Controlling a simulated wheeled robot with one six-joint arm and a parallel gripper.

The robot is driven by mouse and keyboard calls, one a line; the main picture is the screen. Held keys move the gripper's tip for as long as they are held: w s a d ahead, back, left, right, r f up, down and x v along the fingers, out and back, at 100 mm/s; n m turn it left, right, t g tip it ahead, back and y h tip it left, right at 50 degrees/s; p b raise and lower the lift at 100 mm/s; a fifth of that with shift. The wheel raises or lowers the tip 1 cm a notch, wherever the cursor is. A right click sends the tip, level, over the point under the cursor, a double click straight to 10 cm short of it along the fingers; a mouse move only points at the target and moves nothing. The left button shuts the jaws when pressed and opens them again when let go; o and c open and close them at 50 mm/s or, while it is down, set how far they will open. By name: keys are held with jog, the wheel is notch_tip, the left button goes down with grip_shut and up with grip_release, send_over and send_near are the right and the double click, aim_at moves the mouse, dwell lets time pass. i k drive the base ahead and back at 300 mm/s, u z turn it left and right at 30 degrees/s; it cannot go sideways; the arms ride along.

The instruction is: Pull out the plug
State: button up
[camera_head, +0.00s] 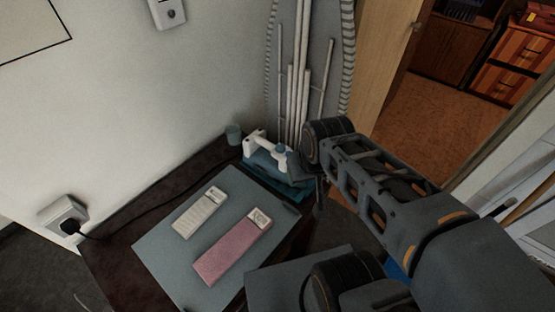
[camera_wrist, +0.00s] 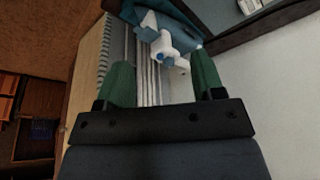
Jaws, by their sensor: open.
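A black plug (camera_head: 72,228) sits in a white wall socket (camera_head: 62,212) low on the left wall. Its dark cord (camera_head: 150,203) runs along the back of the dark table toward a white and blue iron (camera_head: 262,148). My gripper's green fingers stand apart with nothing between them in the wrist view (camera_wrist: 161,62). The iron (camera_wrist: 166,42) shows beyond the fingers there. In the head view my arm hides most of the gripper, which is near the iron and far to the right of the plug. The wrist view does not show the plug.
A grey mat (camera_head: 160,248) on the dark table holds a pale box (camera_head: 199,213) and a pink box (camera_head: 232,247). An ironing board (camera_head: 318,60) leans behind the iron. The wall above the socket is clear.

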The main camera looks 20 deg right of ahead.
aim_at(71, 227)
jog(key=u, duration=0.15)
jog(key=k, duration=0.5)
jog(key=u, duration=1.95)
